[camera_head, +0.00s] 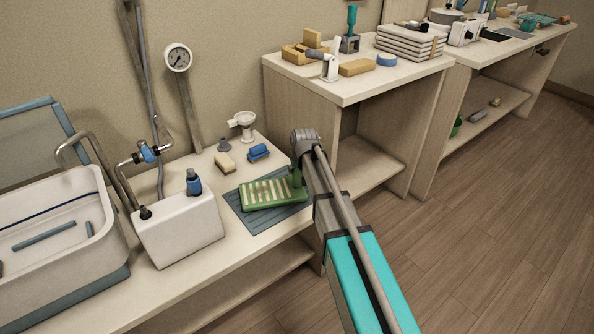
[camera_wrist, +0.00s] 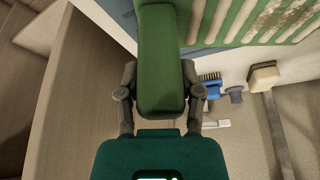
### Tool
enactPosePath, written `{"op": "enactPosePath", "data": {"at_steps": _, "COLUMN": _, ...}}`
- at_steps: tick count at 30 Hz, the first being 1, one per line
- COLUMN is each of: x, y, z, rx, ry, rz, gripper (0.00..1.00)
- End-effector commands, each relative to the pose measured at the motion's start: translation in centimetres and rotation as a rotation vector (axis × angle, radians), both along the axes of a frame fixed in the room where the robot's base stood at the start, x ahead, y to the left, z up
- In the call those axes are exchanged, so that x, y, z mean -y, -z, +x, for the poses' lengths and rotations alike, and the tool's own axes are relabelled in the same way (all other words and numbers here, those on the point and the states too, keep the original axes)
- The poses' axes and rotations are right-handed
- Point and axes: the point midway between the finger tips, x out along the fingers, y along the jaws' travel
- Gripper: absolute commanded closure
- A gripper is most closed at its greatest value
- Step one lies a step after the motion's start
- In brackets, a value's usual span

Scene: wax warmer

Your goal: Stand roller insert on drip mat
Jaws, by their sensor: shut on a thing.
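The roller insert is green, with a slatted plate (camera_head: 272,194) of pale bars and an upright green grip (camera_head: 298,178) at its right end. It lies over the blue-grey drip mat (camera_head: 243,217); I cannot tell whether it touches. In the wrist view my gripper (camera_wrist: 160,95) is shut around the green grip, and the slatted plate shows beyond it at upper right. In the head view my arm hides the fingers. A strip of mat (camera_wrist: 197,58) shows beside the plate.
Left of the mat stand a white tank (camera_head: 180,232) with a blue cap and a large pale basin (camera_head: 55,225). A yellow block (camera_head: 224,163), a blue brush (camera_head: 258,152) and a white stand (camera_head: 242,122) sit behind. A higher cabinet (camera_head: 350,85) stands right.

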Motion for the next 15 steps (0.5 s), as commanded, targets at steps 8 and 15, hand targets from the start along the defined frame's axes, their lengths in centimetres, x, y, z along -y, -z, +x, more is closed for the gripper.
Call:
{"op": "enactPosePath", "data": {"at_steps": 8, "x": -0.01, "y": 0.27, "z": 0.0, "rx": 0.0, "ry": 0.0, "rz": 0.0, "gripper": 1.0}}
{"op": "enactPosePath", "data": {"at_steps": 15, "x": -0.01, "y": 0.48, "z": 0.0, "rx": 0.0, "ry": 0.0, "rz": 0.0, "gripper": 1.0}}
